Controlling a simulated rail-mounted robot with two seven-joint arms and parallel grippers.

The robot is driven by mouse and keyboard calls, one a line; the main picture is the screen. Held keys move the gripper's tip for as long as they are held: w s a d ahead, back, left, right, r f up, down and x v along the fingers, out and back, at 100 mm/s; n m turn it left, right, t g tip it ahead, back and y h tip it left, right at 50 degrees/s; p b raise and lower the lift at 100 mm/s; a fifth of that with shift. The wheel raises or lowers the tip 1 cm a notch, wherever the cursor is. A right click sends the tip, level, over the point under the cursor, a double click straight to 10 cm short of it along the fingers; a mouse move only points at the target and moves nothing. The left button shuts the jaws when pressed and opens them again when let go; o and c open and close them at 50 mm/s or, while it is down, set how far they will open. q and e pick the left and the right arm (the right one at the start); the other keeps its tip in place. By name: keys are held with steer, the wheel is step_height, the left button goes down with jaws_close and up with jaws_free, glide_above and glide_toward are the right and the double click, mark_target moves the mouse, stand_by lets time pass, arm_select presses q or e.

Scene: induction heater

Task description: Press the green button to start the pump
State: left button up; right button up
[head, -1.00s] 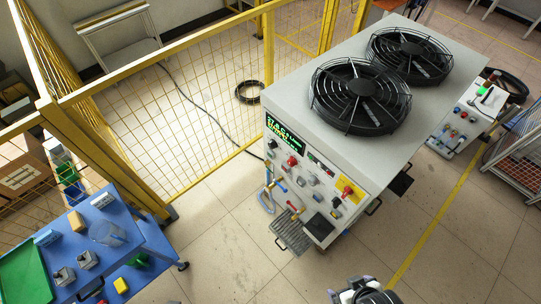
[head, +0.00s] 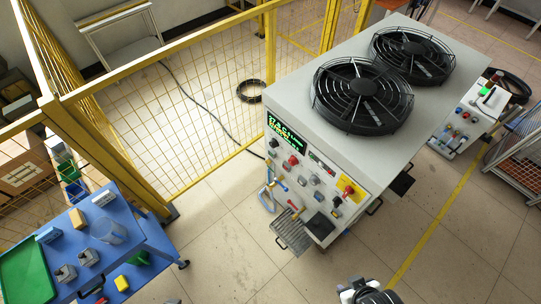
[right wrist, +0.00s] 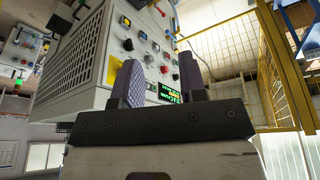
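The large grey-white heater cabinet (head: 285,88) has a front panel with knobs, red buttons and a green-lit display (head: 284,137). The display also shows in the right wrist view (right wrist: 170,93). A smaller white unit (head: 463,121) behind it carries a bright green spot (head: 483,91). I cannot tell which control is the pump's green button. My right gripper (right wrist: 160,82) has its two fingers apart with nothing between them. It points toward the panel and appears clear of it. In the head view, only part of my right arm shows at the bottom edge. My left gripper is not in view.
A blue table (head: 139,220) with a green tray (head: 25,272) and small parts stands at the lower left. Yellow mesh fencing (head: 170,125) runs behind it. A hinged metal tray (head: 291,236) juts from the cabinet's front. The floor between table and cabinet is clear.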

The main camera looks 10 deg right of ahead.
jaws_close()
stand_by(0.9)
